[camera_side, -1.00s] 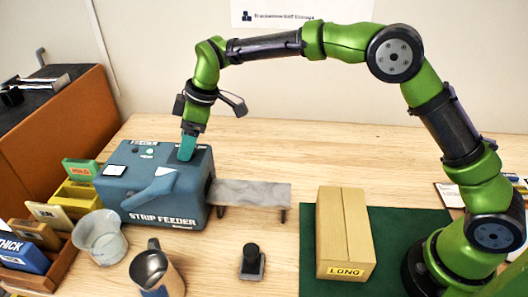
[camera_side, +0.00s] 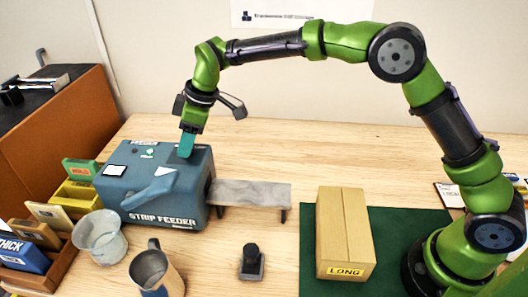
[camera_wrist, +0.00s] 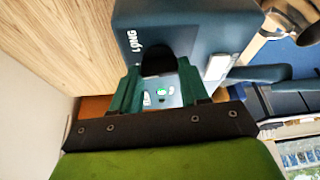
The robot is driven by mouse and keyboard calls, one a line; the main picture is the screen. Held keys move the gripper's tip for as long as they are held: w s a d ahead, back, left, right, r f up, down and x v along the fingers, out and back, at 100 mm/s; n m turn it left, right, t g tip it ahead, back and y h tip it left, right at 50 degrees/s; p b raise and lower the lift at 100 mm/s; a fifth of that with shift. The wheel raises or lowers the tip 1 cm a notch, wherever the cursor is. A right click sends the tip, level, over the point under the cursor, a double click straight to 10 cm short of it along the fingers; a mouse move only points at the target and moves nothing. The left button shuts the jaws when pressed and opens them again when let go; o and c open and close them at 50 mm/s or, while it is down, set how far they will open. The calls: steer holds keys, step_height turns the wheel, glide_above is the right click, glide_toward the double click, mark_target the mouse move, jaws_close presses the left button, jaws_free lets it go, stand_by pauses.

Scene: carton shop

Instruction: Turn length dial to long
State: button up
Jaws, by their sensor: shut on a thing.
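The blue strip feeder (camera_side: 150,190) stands at the left of the bench, with "STRIP FEEDER" on its front. My gripper (camera_side: 186,152) points down at the right end of its top. In the wrist view, the green fingers of my gripper (camera_wrist: 156,80) are closed on the sides of a dark rounded knob, the length dial (camera_wrist: 158,62). The word "LONG" (camera_wrist: 131,42) is printed on the feeder beside the dial. The dial's pointer cannot be made out, and in the side view the fingers largely hide the dial.
A grey strip table (camera_side: 250,193) extends right from the feeder. A carton marked "LONG" (camera_side: 343,235) lies on a green mat (camera_side: 400,230).

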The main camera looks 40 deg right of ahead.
steer(key=m+h, duration=0.1)
steer(key=m, duration=0.2)
steer(key=m+t, duration=0.1)
steer(key=m, duration=0.1)
steer(key=shift+s+a+m+h, duration=0.15)
steer(key=shift+m+h, duration=0.25)
steer(key=m+h, duration=0.1)
steer(key=m, duration=0.1)
steer(key=m+h, duration=0.1)
steer(key=m, duration=0.1)
steer(key=shift+m+t, duration=0.4)
steer(key=shift+a, duration=0.1)
steer(key=o, duration=1.1)
steer(key=shift+c, duration=0.2)
steer(key=shift+r, duration=0.1)
steer(key=v, duration=1.6)
steer(key=shift+r, duration=0.4)
